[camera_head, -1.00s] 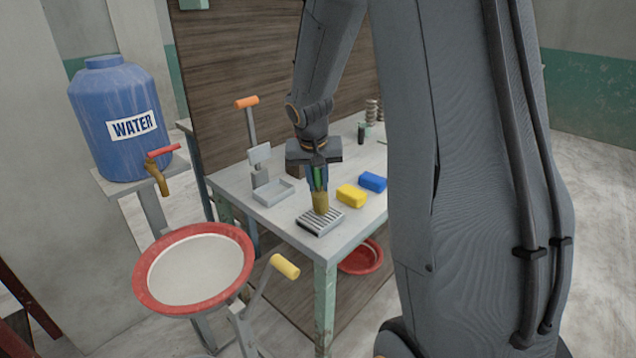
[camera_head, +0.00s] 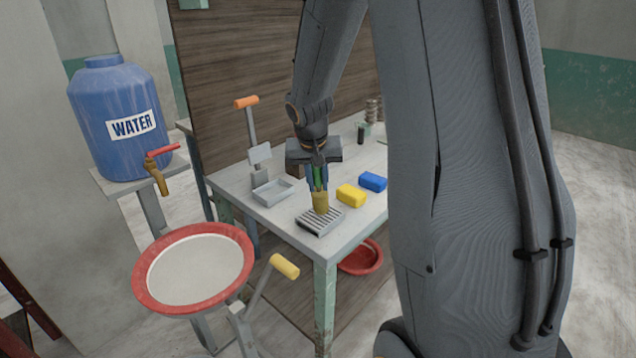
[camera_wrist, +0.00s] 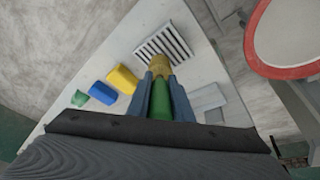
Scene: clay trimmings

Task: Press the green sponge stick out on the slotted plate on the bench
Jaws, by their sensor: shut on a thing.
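My gripper (camera_head: 318,178) is shut on the green sponge stick and points down over the bench (camera_head: 270,215). The stick's green handle (camera_wrist: 161,98) shows between the fingers in the wrist view. Its tan sponge end (camera_head: 320,203) hangs below the fingertips, at the slotted plate (camera_head: 322,222). The sponge looks upright and at or just on the back part of the plate; exact contact is hard to tell. The plate is grey with dark slots and lies near the bench's front corner. It also shows in the wrist view (camera_wrist: 178,42), beyond the sponge end.
A yellow sponge (camera_head: 351,195) and a blue sponge (camera_head: 373,181) lie right of the plate. A grey tray with an orange-handled lever (camera_head: 247,102) stands to the left. A red-rimmed basin (camera_head: 150,290) and a blue water barrel (camera_head: 117,118) are further left.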

